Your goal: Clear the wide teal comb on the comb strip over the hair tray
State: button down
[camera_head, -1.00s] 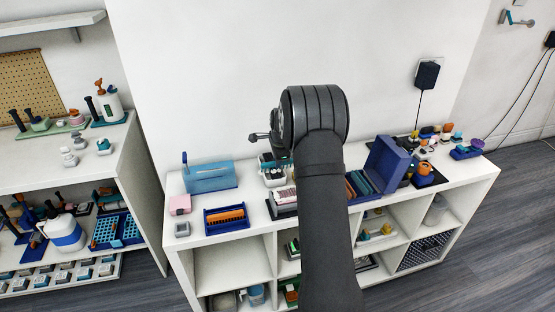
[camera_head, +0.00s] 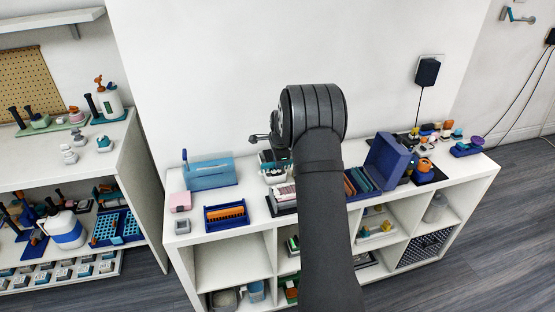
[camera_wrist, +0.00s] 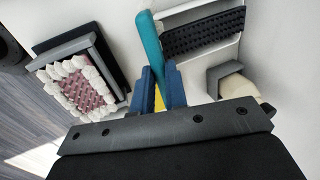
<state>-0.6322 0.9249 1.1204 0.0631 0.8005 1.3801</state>
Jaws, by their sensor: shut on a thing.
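The teal comb (camera_wrist: 150,38) shows in the wrist view as a teal bar reaching up from between my fingers. My gripper (camera_wrist: 160,88) is shut on it, with a blue finger on each side and a bit of yellow between them. The comb's upper end lies beside the black studded comb strip (camera_wrist: 203,33), at its left end. I cannot tell whether they touch. The strip sits in the white hair tray (camera_wrist: 228,56), partly cut off by the picture's top. The comb's teeth are not clear.
In the wrist view a grey frame with pink and white tufts (camera_wrist: 80,85) lies left, and a grey bracket with a cream piece (camera_wrist: 238,82) lies right. In the head view a blue box (camera_head: 210,173), an orange-filled rack (camera_head: 226,215) and an open blue case (camera_head: 386,160) stand on the shelf top.

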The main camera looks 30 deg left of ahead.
jog(key=shift+w+a+f, duration=0.15)
jog(key=shift+w+a, duration=2.35)
jog(key=shift+w, duration=0.05)
jog(key=shift+w+a, duration=2.5)
jog(key=shift+a, duration=0.05)
notch_tip(320, 180, up, 8)
